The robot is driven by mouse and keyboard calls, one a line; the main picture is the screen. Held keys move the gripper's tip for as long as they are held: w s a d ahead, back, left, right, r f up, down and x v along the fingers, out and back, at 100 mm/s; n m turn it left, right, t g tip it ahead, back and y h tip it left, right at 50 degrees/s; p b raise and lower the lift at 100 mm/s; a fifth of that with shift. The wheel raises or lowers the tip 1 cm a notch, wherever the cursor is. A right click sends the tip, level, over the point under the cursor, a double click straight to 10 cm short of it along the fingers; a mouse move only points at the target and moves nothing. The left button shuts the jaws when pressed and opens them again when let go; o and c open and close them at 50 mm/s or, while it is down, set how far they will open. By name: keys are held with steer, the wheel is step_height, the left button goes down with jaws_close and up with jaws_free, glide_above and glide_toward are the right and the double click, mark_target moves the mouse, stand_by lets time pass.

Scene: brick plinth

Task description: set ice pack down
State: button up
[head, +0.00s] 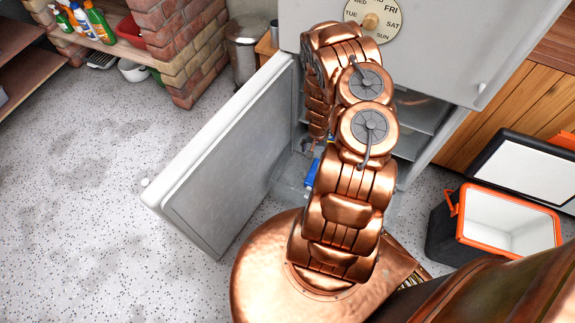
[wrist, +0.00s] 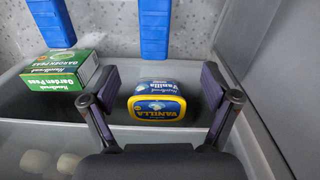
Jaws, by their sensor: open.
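In the wrist view my gripper (wrist: 160,85) is open, its two dark fingers wide apart. A blue and yellow vanilla tub (wrist: 157,103) shows between and beyond the fingers; I cannot tell whether they touch it. Two blue slabs, which look like ice packs, show at the top: one on the left (wrist: 50,22) and one in the middle (wrist: 154,28). Both are apart from the fingers. In the head view a blue piece (head: 312,173) shows beside my arm, low in the open freezer; my arm hides most of that area.
A green peas box (wrist: 62,70) sits left of the tub in the grey compartment (wrist: 25,115). Pale round items lie at lower left. The freezer door (head: 225,155) stands open on the left. An open orange-rimmed cooler (head: 510,205) stands right. The left floor is clear.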

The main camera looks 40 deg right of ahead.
steer(key=w+a+r+n, duration=0.1)
steer(key=w+a+r, duration=0.15)
steer(key=r, duration=0.75)
steer(key=w+a+r+n, duration=0.15)
steer(key=a+r, duration=0.25)
steer(key=r, duration=0.6)
steer(key=s+a+r+n, duration=0.2)
steer(key=a+r+n, duration=0.1)
steer(key=a+r, duration=0.8)
steer(key=s+a+r+n+g, duration=0.1)
steer(key=s+a+r+n, duration=0.2)
steer(key=s+a+r, duration=0.4)
steer(key=s+a+r+n+g, duration=0.1)
steer(key=s+a+r+n, duration=0.2)
steer(key=s+a+r, duration=0.4)
steer(key=s+r, duration=0.2)
steer(key=s, duration=0.5)
steer(key=shift+s+r, duration=0.2)
steer(key=shift+r, duration=0.1)
step_height(320, 180, up, 23)
steer(key=s+p, duration=0.1)
steer(key=p, duration=2)
steer(key=shift+f, duration=0.15)
